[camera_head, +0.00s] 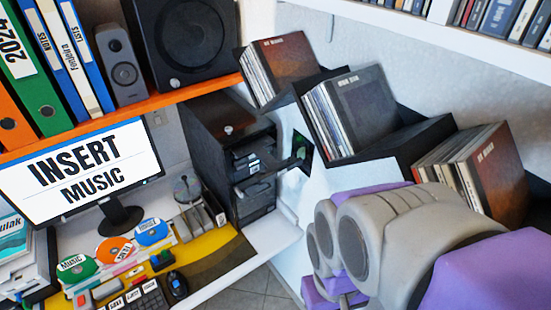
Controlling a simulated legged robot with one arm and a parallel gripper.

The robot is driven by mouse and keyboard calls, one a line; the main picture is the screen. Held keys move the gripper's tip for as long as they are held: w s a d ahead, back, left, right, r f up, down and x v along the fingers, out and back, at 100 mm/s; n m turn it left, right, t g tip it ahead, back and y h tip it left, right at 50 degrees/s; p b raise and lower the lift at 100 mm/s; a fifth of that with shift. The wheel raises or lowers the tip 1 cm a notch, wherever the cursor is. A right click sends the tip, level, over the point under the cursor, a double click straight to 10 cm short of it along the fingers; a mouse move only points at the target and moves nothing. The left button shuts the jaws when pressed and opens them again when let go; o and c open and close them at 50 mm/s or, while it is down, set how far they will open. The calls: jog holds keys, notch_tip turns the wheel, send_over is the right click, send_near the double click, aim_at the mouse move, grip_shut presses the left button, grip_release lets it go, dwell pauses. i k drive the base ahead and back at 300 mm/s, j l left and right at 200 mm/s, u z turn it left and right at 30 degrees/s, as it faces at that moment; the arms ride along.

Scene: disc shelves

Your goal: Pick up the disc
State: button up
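Three labelled discs lie on the desk at the lower left: a green disc (76,268) reading "MUSIC", an orange-red disc (114,251) and a blue disc (151,232). A silver disc (187,189) stands upright in or against a grey holder behind them. My arm, grey with purple parts, fills the lower right, well apart from the discs. I cannot make out my gripper's fingers.
A monitor (82,172) reads "INSERT MUSIC". A black computer tower (226,150) stands right of the discs, with a dark part jutting out rightward. A keyboard (136,297) and mouse (177,285) lie in front. Stepped shelves hold records (352,112) behind my arm.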

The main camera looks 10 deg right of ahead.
aim_at(74, 269)
jog(key=u, duration=1.75)
jog(key=i+j+z, duration=0.15)
jog(key=j, duration=0.25)
jog(key=i+j+z, duration=0.15)
jog(key=j, duration=0.25)
jog(key=i+j+z, duration=0.2)
jog(key=j, duration=0.25)
jog(key=i+j+z, duration=0.15)
jog(key=j, duration=0.3)
jog(key=i+j+z, duration=0.15)
jog(key=j, duration=0.3)
jog(key=i+j+z, duration=0.15)
jog(key=j, duration=0.35)
jog(key=k+j, duration=0.1)
jog(key=j, duration=0.3)
jog(key=k+j+u, duration=0.15)
jog(key=j, duration=0.25)
jog(key=k+j, duration=0.1)
jog(key=j, duration=0.3)
jog(key=i, duration=0.1)
